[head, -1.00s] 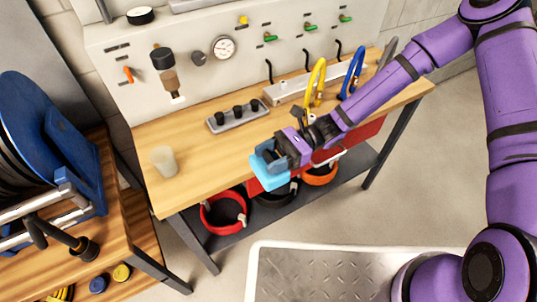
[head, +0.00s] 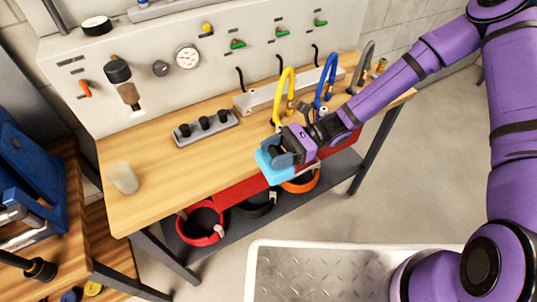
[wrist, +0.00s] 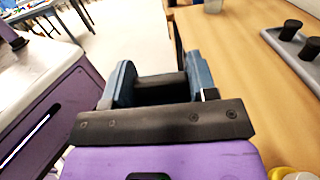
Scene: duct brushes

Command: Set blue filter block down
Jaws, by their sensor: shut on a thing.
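The light blue filter block (head: 269,167) is held at the end of my gripper (head: 284,152) in the head view. It overlaps the front edge of the wooden workbench (head: 160,165) in the picture. I cannot tell how high it is above the bench top or whether it is over it. My gripper is shut on the block. The wrist view shows the two blue-grey fingers of my gripper (wrist: 160,88) with a dark part between them. The block is not clearly visible there.
A grey tray with black knobs (head: 206,128) and a translucent cup (head: 123,178) stand on the bench. Yellow (head: 287,88) and blue (head: 328,75) hoses rise at the back right. Red (head: 201,222) and orange bins sit on the lower shelf.

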